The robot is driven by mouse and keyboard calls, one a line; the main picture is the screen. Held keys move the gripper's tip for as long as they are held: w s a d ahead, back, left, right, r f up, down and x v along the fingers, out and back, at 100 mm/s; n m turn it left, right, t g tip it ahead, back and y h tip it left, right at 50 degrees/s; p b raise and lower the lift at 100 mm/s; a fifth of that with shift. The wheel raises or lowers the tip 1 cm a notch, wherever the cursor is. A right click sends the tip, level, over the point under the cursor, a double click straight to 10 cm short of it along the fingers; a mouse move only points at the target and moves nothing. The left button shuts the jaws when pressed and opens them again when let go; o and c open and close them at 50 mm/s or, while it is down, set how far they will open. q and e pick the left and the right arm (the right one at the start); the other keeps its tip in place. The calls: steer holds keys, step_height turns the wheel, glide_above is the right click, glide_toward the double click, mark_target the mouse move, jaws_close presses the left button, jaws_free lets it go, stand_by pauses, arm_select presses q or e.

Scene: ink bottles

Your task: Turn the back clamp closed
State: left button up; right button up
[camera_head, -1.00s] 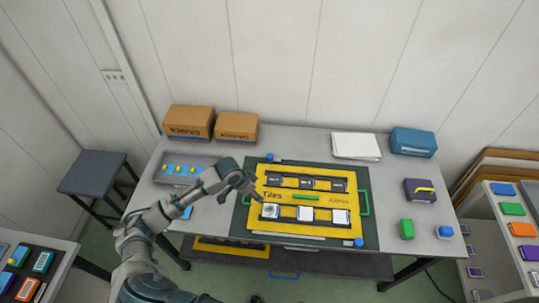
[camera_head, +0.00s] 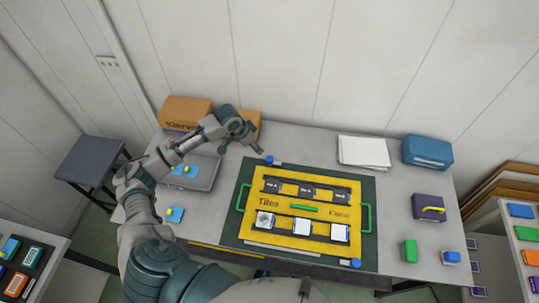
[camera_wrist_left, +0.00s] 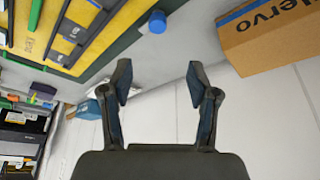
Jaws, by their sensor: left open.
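The back clamp has a blue knob (camera_head: 269,160) at the back left edge of the dark green mat (camera_head: 368,183), behind the yellow tile board (camera_head: 285,227). In the left wrist view the blue knob (camera_wrist_left: 157,21) shows at the top, beyond and between my fingertips. My left gripper (camera_head: 241,145) is open and empty, held above the table, left of and behind the back clamp, in front of a cardboard box. It also shows open in the left wrist view (camera_wrist_left: 159,78), apart from the knob. Another blue clamp knob (camera_head: 355,263) is at the board's front right. My right gripper is not in view.
Two cardboard boxes (camera_head: 184,113) stand at the back left; one is close to my gripper in the wrist view (camera_wrist_left: 278,40). A grey tray (camera_head: 207,175) sits at the left. White sheets (camera_head: 363,152) and a blue box (camera_head: 427,151) are at the back right.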

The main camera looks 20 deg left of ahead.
mark_target(270, 159)
arm_select(q)
steer(key=x, duration=1.5)
steer(key=shift+d, duration=0.35)
steer(key=shift+w+a+f, duration=0.1)
steer(key=shift+a+f, duration=0.3)
steer(key=shift+f, duration=0.05)
steer(key=shift+d+r, duration=0.1)
steer(key=shift+d, duration=0.25)
jaws_close()
